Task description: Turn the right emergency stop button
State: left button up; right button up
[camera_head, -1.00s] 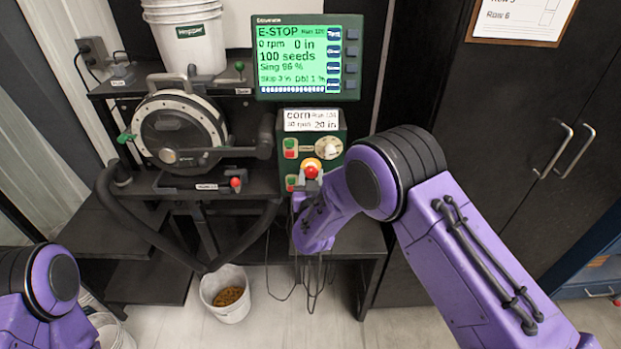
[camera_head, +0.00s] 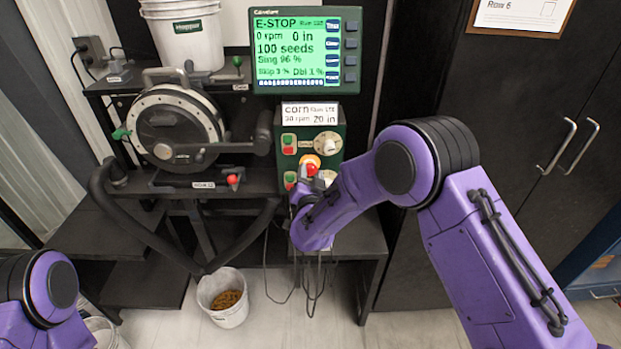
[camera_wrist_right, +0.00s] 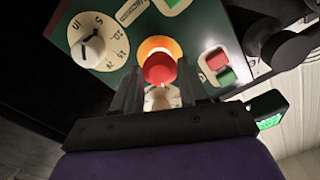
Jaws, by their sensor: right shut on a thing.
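The right emergency stop button (camera_head: 312,169) is a red knob on a yellow-orange base, low on the front of the green control box (camera_head: 300,150). In the right wrist view the red knob (camera_wrist_right: 159,69) sits at the fingertips of my right gripper (camera_wrist_right: 158,82), with one dark finger on each side. The gripper is shut on it. In the head view my purple right arm hides most of that gripper. My left gripper is out of view; only part of my left arm shows at the lower left.
A green-lit display (camera_head: 303,50) above the box reads E-STOP. A round seed meter (camera_head: 176,130) stands left on the black stand, with a red knob (camera_head: 233,181) below it. A dial (camera_head: 328,144) and small buttons flank the stop button. A bucket (camera_head: 228,312) stands on the floor.

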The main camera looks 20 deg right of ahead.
jog(key=shift+w+d+r+m, duration=0.1)
jog(key=shift+m, duration=0.2)
jog(key=o, duration=1.1)
jog(key=shift+c, duration=0.2)
jog(key=shift+w, duration=0.1)
jog(key=b+v, duration=0.3)
jog(key=v, duration=0.7)
jog(key=shift+s, duration=0.25)
